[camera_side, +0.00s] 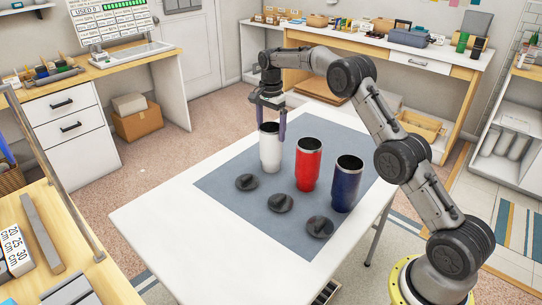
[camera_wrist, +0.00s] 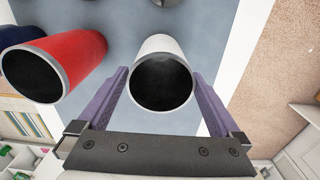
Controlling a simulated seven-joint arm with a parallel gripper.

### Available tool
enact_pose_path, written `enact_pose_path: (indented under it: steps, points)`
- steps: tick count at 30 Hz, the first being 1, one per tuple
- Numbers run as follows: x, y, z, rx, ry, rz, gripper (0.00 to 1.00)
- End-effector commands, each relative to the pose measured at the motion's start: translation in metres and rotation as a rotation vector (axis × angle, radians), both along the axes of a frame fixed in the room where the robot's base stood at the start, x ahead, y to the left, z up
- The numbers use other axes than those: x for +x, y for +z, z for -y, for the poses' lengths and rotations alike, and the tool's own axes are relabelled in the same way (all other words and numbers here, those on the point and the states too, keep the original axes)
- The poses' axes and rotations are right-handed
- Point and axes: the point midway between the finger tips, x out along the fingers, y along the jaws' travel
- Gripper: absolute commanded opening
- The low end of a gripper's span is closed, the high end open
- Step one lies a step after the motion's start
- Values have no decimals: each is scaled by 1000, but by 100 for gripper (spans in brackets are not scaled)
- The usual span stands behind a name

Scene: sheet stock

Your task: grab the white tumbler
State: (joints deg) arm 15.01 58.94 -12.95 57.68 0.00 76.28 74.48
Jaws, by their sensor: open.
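The white tumbler (camera_side: 270,152) stands upright and open-topped on the blue-grey mat, at the left end of a row of tumblers. My gripper (camera_side: 270,122) is at its top, pointing down. In the wrist view the white tumbler (camera_wrist: 163,80) lies between the two purple fingers of my gripper (camera_wrist: 164,88), one finger on each side. The fingers are spread. I cannot tell whether either finger touches the wall.
A red tumbler (camera_side: 308,165) and a dark blue tumbler (camera_side: 347,185) stand to the right. Several dark lids (camera_side: 280,202) lie in front. The mat (camera_side: 225,182) covers part of the white table (camera_side: 160,215), whose left side is bare.

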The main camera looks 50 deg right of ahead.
Motion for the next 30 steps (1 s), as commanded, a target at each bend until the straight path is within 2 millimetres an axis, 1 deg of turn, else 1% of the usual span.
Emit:
enact_pose_path:
  steps: [1,6,9,12,18,20,21,26,30]
  points:
    - [0,-8,0,1,0,-4,100]
    - [0,-33,1,1,0,-5,100]
    - [1,-42,1,1,0,-3,100]
    - [1,-47,2,0,0,-1,100]
    - [1,-47,2,0,0,0,100]
    - [1,-47,2,0,0,-1,91]
    - [1,-47,2,0,0,-1,84]
    - [1,-47,2,0,0,-1,55]
    - [1,-47,2,0,0,-1,30]
